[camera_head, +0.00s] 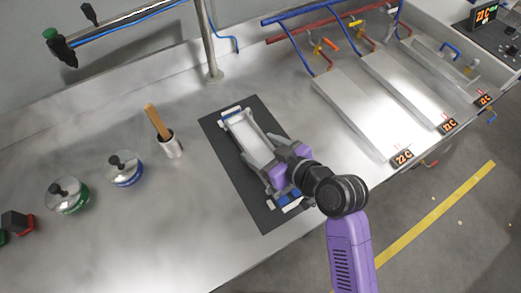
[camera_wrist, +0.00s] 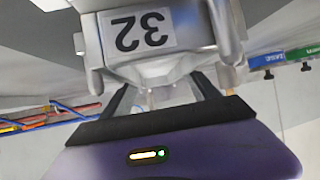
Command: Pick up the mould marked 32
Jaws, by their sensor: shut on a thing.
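The mould marked 32 (camera_head: 245,138) is a long, pale metal tray over the black mat in the head view. In the wrist view its near end (camera_wrist: 185,57) fills the top middle, with the label "32" upside down. My gripper (camera_head: 281,164) is at the mould's near end, and its dark fingers (camera_wrist: 163,92) are closed on that end in the wrist view. The head view does not clearly show whether the mould touches the mat. The gripped part is partly hidden by my purple wrist.
The black mat (camera_head: 218,131) lies on the steel bench (camera_head: 100,227). A holder with a wooden handle (camera_head: 170,147) and knobbed lids (camera_head: 126,171) (camera_head: 68,196) stand left. A post (camera_head: 207,45) rises behind. Metal plates (camera_head: 360,112) with temperature displays (camera_head: 402,159) lie right.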

